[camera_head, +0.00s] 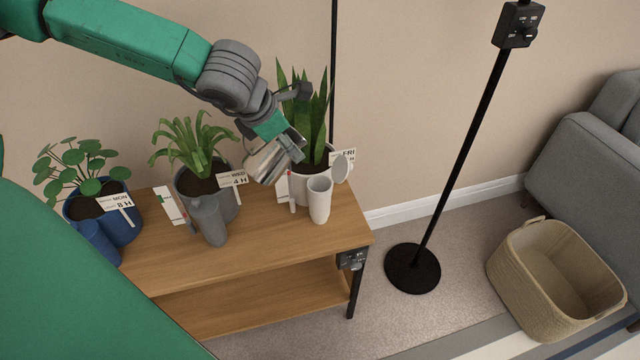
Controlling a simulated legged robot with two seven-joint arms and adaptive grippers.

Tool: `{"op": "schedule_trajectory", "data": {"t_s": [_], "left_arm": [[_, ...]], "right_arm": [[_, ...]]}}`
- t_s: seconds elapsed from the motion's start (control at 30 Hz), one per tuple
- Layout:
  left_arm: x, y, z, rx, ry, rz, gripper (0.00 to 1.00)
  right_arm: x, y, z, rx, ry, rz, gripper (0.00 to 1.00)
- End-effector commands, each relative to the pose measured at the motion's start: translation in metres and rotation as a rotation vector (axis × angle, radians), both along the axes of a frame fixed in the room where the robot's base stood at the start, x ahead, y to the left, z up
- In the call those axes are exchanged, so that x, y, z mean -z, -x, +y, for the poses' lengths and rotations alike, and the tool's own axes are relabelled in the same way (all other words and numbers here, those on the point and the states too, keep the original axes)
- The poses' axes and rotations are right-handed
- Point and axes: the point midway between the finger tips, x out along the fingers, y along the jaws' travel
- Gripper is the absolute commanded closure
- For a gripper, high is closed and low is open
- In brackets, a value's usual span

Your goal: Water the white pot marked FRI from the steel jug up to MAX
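The white pot marked FRI (302,188) stands at the right end of the wooden bench and holds a snake plant (309,105). My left gripper (289,139) is shut on the steel jug (267,163), held tilted in the air at the pot's left front. No water stream shows. The jug's inside is hidden. My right gripper is not in view.
A grey pot marked WED (224,205) and a blue pot marked MON (122,229) stand on the bench (270,234) at left, each with a filler in front. A black stand (413,268), a wicker basket (540,255) and a grey sofa (590,170) are at right.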

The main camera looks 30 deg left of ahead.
Motion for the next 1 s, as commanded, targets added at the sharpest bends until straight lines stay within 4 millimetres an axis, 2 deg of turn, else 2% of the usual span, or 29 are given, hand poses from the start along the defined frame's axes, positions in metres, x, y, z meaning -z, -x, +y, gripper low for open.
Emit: {"op": "schedule_trajectory", "data": {"t_s": [0.13, 0.43, 0.77, 1.0], "left_arm": [[-0.005, 0.003, 0.003, -0.003, 0.068, -0.078, 0.87], [-0.015, 0.014, 0.012, -0.007, 0.163, -0.194, 0.87], [-0.006, 0.024, 0.022, -0.01, 0.254, -0.306, 0.87], [-0.012, 0.03, 0.03, -0.012, 0.322, -0.388, 0.87]], "right_arm": [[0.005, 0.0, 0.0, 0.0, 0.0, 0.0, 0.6], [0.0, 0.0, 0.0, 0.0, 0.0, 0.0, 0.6], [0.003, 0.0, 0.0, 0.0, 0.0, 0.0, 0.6], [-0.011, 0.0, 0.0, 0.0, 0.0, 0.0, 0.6]]}}
